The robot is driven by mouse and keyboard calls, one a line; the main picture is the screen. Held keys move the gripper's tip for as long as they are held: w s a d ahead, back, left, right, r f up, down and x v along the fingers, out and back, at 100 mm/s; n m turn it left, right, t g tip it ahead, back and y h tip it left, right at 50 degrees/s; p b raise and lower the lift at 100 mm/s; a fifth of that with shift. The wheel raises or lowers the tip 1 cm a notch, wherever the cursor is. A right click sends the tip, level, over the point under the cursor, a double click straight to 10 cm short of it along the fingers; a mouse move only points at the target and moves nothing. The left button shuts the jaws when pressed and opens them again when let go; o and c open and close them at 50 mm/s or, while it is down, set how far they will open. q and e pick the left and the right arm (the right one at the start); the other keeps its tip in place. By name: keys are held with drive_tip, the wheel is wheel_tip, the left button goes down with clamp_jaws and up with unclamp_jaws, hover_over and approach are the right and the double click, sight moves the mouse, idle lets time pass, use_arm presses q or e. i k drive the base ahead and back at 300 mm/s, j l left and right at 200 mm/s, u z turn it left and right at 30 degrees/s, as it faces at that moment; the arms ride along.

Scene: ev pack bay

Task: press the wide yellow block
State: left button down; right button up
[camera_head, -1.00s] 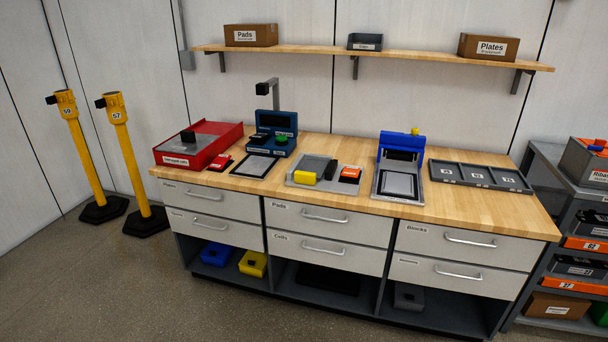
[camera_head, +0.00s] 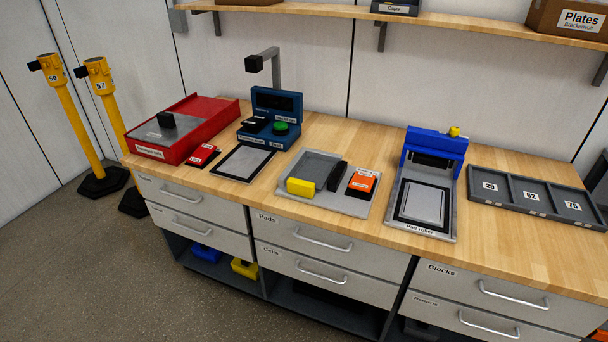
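The wide yellow block (camera_head: 301,187) lies at the front left of a grey tray (camera_head: 345,205) on the wooden bench. A black upright block (camera_head: 337,176) and an orange block (camera_head: 362,182) with a white label sit to its right in the same tray. A blue-and-grey press labelled as a pad device (camera_head: 432,147) stands to the right, with a small yellow part on top and a pale plate (camera_head: 424,204) on its bed. Neither of my grippers shows in the view.
A red box (camera_head: 185,130), a small red block (camera_head: 204,156), a black-framed mat (camera_head: 243,162) and a blue device with a green button (camera_head: 280,128) stand left. A three-compartment tray (camera_head: 536,199) is at right. A shelf (camera_head: 440,17) hangs above. Yellow posts (camera_head: 70,115) stand left of the bench.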

sight(298, 187)
drive_tip(key=i+l, duration=0.25)
drive_tip(key=i, duration=0.2)
drive_tip(key=i+l, duration=0.25)
drive_tip(key=i, duration=0.25)
drive_tip(key=j+u, duration=0.05)
